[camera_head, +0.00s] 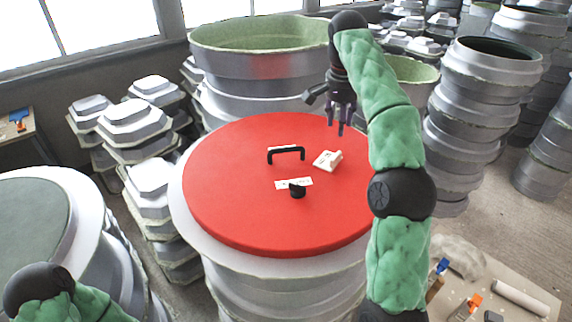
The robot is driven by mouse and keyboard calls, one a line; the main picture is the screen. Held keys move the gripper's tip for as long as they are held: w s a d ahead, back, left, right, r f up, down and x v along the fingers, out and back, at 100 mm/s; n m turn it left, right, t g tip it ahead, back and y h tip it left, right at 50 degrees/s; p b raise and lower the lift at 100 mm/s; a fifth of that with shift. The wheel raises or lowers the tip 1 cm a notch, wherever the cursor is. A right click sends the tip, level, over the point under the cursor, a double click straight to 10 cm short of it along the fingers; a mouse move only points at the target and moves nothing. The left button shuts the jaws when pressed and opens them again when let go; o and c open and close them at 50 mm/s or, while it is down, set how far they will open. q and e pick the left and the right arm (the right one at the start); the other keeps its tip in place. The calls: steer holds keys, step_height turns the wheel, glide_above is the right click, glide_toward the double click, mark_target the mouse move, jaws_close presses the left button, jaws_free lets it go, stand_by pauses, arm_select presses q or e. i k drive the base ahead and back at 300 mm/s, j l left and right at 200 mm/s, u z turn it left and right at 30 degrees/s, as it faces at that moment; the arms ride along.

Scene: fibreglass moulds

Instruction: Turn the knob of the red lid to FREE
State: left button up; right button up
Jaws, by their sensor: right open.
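The red lid (240,213) lies flat on a large grey round mould in the middle of the head view. A black handle (286,152) stands on it. The black knob (297,190) sits nearer to me, beside a small white label (282,183); its writing and the knob's setting are too small to read. A small cream-coloured object (328,160) lies on the lid right of the handle. My right gripper (340,130) points down over the lid's far right part, open and empty, apart from the knob. My left arm shows at the bottom left; its gripper is out of view.
A tall mould with a greenish inside (258,33) stands behind the lid. Stacked grey moulds (133,122) stand at left and more (478,100) at right. A bench (530,297) with tools, including an orange-handled one (467,306), is at the bottom right.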

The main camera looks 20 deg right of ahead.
mark_target(298, 191)
steer(key=k, duration=1.5)
